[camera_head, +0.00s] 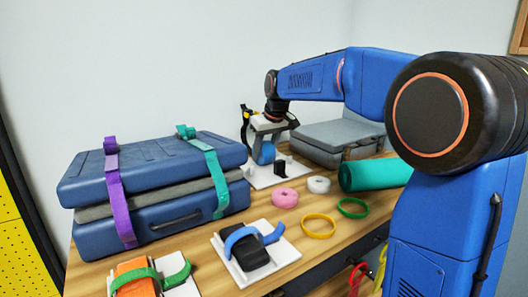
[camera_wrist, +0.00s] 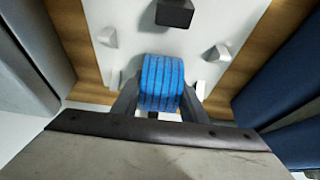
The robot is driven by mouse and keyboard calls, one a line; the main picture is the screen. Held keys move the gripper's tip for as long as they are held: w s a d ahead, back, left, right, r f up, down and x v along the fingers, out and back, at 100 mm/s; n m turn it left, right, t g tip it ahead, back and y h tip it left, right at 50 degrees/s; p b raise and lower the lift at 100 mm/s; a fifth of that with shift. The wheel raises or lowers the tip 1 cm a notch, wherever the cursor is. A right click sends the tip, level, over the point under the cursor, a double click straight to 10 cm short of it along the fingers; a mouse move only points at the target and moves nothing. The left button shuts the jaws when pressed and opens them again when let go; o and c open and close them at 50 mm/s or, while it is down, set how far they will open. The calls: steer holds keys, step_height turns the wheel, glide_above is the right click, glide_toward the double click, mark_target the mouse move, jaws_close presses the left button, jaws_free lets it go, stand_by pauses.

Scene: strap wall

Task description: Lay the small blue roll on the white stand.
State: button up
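The small blue roll (camera_head: 264,153) is between the fingers of my gripper (camera_head: 265,145), low over the white stand (camera_head: 262,181). In the wrist view the ribbed blue roll (camera_wrist: 162,82) fills the gap between the two dark fingers of my gripper (camera_wrist: 160,98), which press on its sides. The white stand (camera_wrist: 205,35) lies beneath it, with small white cleats around. Whether the roll touches the stand cannot be told. A black block (camera_head: 280,168) stands on the white stand beside the roll; it also shows in the wrist view (camera_wrist: 174,13).
Strapped blue cases (camera_head: 150,190) stand left of the stand, and a grey case (camera_head: 335,140) behind right. A pink roll (camera_head: 285,198), a white roll (camera_head: 318,184), a green roll (camera_head: 372,174) and yellow (camera_head: 318,226) and green (camera_head: 352,208) rings lie in front and right.

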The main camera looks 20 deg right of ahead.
steer(key=o, duration=0.4)
steer(key=shift+c, duration=0.2)
steer(key=shift+r, duration=0.1)
steer(key=v, duration=1.2)
